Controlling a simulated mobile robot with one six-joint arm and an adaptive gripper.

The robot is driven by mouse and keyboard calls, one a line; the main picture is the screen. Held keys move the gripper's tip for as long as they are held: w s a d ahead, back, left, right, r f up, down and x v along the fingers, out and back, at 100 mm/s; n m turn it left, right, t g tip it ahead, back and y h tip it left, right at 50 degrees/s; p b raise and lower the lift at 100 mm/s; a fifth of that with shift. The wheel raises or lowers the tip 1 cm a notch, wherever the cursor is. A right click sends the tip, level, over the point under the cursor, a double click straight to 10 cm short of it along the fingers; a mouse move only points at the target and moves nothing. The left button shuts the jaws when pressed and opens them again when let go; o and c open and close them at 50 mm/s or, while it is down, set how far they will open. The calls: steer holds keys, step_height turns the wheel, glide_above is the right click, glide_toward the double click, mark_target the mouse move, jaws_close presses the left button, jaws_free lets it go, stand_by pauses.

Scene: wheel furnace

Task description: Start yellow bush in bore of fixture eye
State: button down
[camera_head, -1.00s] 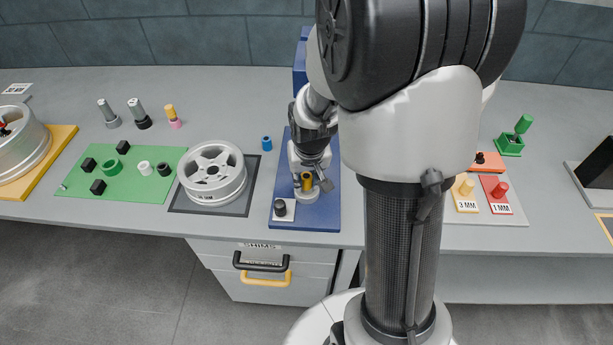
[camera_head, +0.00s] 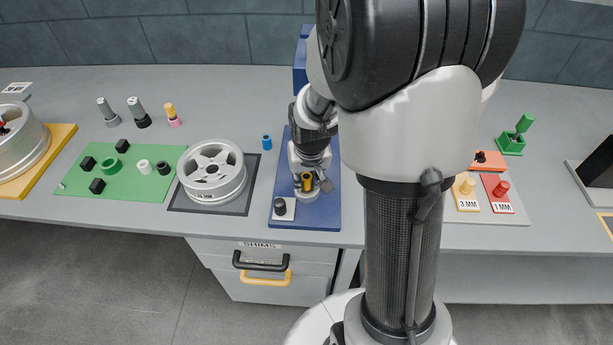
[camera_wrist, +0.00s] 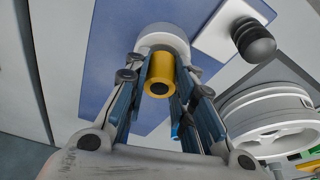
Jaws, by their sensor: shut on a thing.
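The yellow bush (camera_head: 307,181) is upright between the fingers of my gripper (camera_head: 309,184), just over the grey fixture eye (camera_head: 309,195). In the wrist view the yellow bush (camera_wrist: 159,72) shows its dark hole toward the camera. My gripper (camera_wrist: 157,82) is shut on it, with a finger on each side. The light ring of the fixture eye (camera_wrist: 166,37) lies right behind the bush. The bore is hidden by the bush, so I cannot tell whether the bush's end is inside it.
The fixture stands on a blue plate (camera_head: 318,212). A black knob on a white block (camera_head: 280,207) stands at its front left. A silver wheel (camera_head: 212,171) lies to the left on a dark mat, and a small blue bush (camera_head: 267,142) stands behind it.

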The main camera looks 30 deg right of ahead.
mark_target(307, 176)
steer(key=shift+f, duration=0.2)
steer(key=shift+r, duration=0.2)
step_height(307, 176, up, 7)
steer(key=p, duration=0.5)
steer(key=w+a+f+n+b, duration=0.1)
steer(key=w+a+n+b, duration=0.1)
steer(key=a, duration=0.4)
steer(key=w+a+f+n+y+b, duration=0.1)
steer(key=w+a+n+b, duration=0.1)
steer(key=a, duration=0.4)
steer(key=shift+a+f, duration=0.25)
